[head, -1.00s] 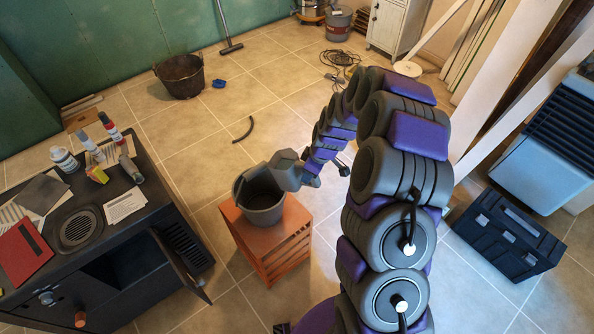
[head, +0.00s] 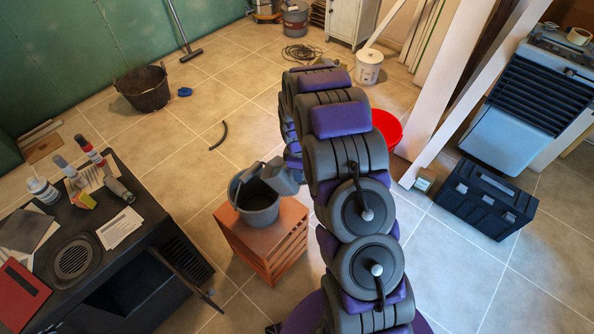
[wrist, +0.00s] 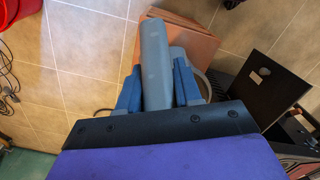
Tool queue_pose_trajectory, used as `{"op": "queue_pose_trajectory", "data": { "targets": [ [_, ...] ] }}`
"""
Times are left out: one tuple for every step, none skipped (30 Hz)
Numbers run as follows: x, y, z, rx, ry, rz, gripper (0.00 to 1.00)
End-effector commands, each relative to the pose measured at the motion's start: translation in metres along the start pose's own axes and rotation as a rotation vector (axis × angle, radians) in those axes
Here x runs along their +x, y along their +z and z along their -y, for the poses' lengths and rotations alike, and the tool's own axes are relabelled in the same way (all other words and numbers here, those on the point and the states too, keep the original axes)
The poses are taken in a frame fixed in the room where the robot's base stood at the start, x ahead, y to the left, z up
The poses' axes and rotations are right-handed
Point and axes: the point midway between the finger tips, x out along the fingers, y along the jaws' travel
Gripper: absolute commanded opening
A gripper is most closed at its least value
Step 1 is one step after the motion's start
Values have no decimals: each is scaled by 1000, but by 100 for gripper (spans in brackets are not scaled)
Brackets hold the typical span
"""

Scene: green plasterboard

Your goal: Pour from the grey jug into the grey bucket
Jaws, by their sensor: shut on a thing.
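The grey bucket (head: 258,208) stands upright on an orange-brown slatted crate (head: 285,243) in the head view. The grey jug (head: 281,177) is tilted at the bucket's upper right rim, its lower-left end overlapping the opening. I cannot tell whether they touch, and no liquid is visible. In the wrist view my gripper (wrist: 158,88), with blue fingers, is shut on the jug's grey handle (wrist: 156,58). Part of the bucket's rim (wrist: 207,84) shows behind the right finger. In the head view my arm hides the gripper.
A dark workbench (head: 125,245) with bottles and papers stands at left. A black toolbox (head: 485,205) lies at right. A red bucket (head: 387,127) is partly behind my arm. A dark tub (head: 145,92) stands near the green wall.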

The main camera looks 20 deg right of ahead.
Motion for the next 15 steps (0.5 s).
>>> {"op": "queue_pose_trajectory", "data": {
  "targets": [
    [-1, -2, 1, -2, 1, -2, 0],
    [-1, -1, 1, -2, 1, -3, 0],
    [-1, 0, 0, -2, 0, -5, 0],
    [-1, 2, -2, -2, -2, -8, 0],
    [-1, 4, -2, -1, -3, -9, 0],
    [0, 6, -4, 0, -4, -12, 0],
    [0, 8, -6, 0, -6, -15, 0],
    [0, 10, -7, 0, -7, -17, 0],
    [1, 12, -9, 0, -9, -19, 0],
    [1, 13, -9, 1, -10, -20, 0],
    [1, 14, -10, 1, -10, -21, 0],
    [1, 14, -10, 1, -10, -21, 0],
    [1, 14, -10, 1, -9, -20, 0],
    [1, 13, -9, 1, -8, -18, 0],
    [1, 12, -8, 0, -7, -16, 0]
  ]
}}
